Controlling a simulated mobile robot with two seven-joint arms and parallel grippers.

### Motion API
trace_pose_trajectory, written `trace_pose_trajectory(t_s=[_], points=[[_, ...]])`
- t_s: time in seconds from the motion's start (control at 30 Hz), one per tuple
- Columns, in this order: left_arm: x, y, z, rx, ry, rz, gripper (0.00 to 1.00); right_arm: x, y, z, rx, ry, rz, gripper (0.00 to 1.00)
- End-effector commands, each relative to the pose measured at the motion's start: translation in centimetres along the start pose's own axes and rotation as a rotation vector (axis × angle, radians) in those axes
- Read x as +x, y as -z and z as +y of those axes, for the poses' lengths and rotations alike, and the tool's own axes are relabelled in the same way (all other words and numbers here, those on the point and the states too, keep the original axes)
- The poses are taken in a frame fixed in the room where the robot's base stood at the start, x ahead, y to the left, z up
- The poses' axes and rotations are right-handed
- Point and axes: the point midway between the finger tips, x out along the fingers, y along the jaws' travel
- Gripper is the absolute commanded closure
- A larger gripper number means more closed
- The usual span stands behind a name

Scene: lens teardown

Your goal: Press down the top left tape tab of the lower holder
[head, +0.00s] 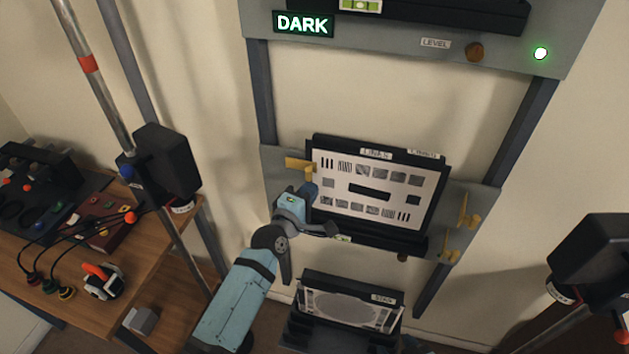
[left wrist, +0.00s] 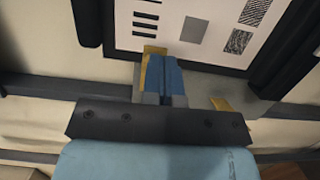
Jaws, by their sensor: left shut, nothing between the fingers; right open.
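The lower holder (head: 436,226) is a dark frame on a grey crossbar, carrying a white test chart (head: 384,211). Its yellow top left tab (head: 297,163) shows at the chart's upper left edge; it also shows in the left wrist view (left wrist: 152,50). My left gripper (head: 311,187) is shut and empty, its blue fingertips just below that tab in the head view. In the left wrist view the fingers (left wrist: 164,72) partly cover the tab; contact is unclear. Another yellow tab (left wrist: 219,103) sticks out lower on the left side. Two yellow tabs (head: 464,210) (head: 447,252) stand out at the right. My right gripper is out of view.
A lower tray (head: 351,307) sits beneath the holder. Black lamp boxes stand left (head: 165,163) and right (head: 590,258). A cluttered wooden table (head: 115,290) is at left.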

Motion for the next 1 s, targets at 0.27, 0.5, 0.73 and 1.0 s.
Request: trace_pose_trajectory(t_s=[0.27, 0.5, 0.73, 1.0], points=[[-6.7, 0.0, 0.2, 0.002, 0.003, 0.000, 1.00, -1.6, 2.0, 0.4, -0.001, -0.012, -0.001, 0.43], [-10.1, 0.0, 0.1, 0.001, 0.001, 0.000, 1.00, -2.1, 2.2, 0.5, 0.002, -0.016, -0.006, 0.43], [-10.9, 0.0, 0.0, 0.001, 0.000, 0.000, 1.00, -2.1, 2.3, 0.5, 0.003, -0.018, -0.006, 0.43], [-14.1, 0.2, -2.6, 0.165, 0.070, 0.021, 1.00, -2.1, 2.3, 0.6, 0.004, -0.019, -0.006, 0.43]])
